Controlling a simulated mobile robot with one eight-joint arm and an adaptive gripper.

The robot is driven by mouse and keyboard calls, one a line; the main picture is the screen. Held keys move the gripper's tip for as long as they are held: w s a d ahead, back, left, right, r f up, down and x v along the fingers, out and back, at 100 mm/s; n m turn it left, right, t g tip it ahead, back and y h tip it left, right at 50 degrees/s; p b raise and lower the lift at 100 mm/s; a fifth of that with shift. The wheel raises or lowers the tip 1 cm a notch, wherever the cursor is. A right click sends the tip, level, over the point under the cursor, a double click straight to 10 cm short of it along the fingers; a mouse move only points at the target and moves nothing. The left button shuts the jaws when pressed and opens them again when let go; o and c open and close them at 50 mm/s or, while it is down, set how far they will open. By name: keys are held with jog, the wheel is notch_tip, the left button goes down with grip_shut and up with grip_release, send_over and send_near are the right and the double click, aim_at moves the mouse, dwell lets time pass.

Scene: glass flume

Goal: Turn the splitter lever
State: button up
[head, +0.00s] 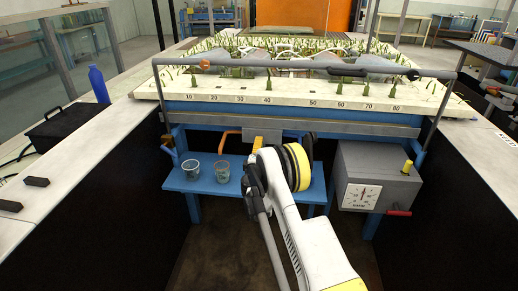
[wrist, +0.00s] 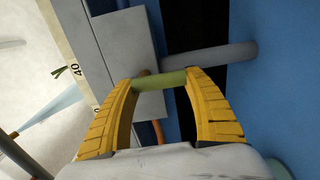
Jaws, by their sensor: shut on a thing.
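In the wrist view, my gripper (wrist: 160,82) has its two yellow ribbed fingers shut on a yellow-green handle (wrist: 160,79), which I take for the splitter lever's grip. The handle spans the gap between the fingertips, in front of a grey plate (wrist: 125,50). A grey rod (wrist: 225,58) runs off to the right behind it. In the head view, the fingers and the handle are mostly hidden behind my white wrist. The wrist is under the flume's front edge, beside a grey block (head: 264,135) and an orange bent handle (head: 226,134).
A blue shelf (head: 185,184) with two glass cups (head: 222,171) lies left of my arm. A grey dial box (head: 375,180) with a yellow knob and red handle stands right. A grey rail (head: 300,66) crosses above. Dark side panels bound the bay.

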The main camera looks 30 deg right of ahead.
jog(key=o, duration=1.2)
jog(key=shift+s+a, duration=0.1)
jog(key=v, duration=1.1)
jog(key=shift+s+a, duration=0.25)
jog(key=shift+s, duration=0.05)
